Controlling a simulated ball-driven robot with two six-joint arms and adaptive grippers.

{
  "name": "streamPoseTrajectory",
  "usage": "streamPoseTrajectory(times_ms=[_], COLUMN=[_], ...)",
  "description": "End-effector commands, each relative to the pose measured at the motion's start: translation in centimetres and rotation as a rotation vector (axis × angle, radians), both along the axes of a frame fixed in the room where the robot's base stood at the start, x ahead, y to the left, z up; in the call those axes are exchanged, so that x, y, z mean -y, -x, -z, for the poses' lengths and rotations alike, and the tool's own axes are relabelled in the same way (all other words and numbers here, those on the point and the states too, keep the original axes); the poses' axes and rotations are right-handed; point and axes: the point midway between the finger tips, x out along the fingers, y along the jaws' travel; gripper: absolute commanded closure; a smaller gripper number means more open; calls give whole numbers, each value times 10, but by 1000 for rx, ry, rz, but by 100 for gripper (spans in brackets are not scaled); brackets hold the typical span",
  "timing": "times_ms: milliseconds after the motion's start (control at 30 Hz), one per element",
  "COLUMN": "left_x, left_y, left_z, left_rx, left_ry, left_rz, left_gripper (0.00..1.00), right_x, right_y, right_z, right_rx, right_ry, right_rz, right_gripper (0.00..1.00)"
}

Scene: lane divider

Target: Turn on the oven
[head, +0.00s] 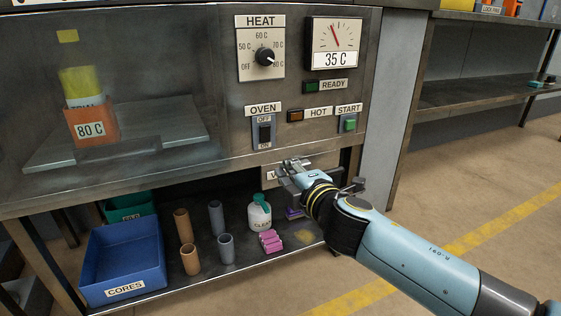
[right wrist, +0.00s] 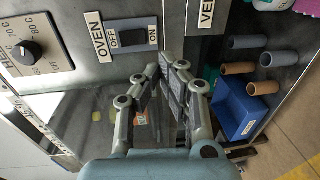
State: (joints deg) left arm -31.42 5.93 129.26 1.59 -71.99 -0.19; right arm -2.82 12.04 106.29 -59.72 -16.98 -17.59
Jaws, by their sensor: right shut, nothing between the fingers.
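The oven switch (head: 264,133) is a black rocker on the grey oven panel, with OFF above it and ON below it. It also shows in the right wrist view (right wrist: 134,38), lying sideways; which way it is pressed I cannot tell. My right gripper (head: 285,166) is shut and empty, just below the switch and apart from it. In the right wrist view its fingertips (right wrist: 164,66) are near the switch's ON end. The heat knob (head: 264,57) points towards 80 C. The dial (head: 334,43) reads 35 C. My left gripper is not in view.
The READY lamp (head: 311,86), HOT lamp (head: 296,115) and START button (head: 349,123) sit right of the switch. A window shows an orange 80 C container (head: 92,122) inside. Below, a shelf holds a blue CORES bin (head: 122,258), several tubes and a white bottle (head: 259,212).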

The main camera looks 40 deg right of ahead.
Motion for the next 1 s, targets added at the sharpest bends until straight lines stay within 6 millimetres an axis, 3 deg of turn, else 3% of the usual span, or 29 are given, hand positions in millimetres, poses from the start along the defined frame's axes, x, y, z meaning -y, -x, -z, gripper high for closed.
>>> streamPoseTrajectory(times_ms=[100, 233, 867, 1000], left_x=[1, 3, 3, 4], left_y=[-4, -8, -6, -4], left_z=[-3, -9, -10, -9], left_rx=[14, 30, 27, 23], left_ry=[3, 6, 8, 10], left_rz=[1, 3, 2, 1], left_gripper=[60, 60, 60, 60], right_x=[-4, -7, -8, -8], right_y=[19, 30, 34, 46], right_z=[5, 5, 4, 17], right_rx=[-4, -2, 0, -31], right_ry=[-1, 0, 0, -4], right_rz=[0, 0, 0, 2], right_gripper=[100, 100, 100, 100])
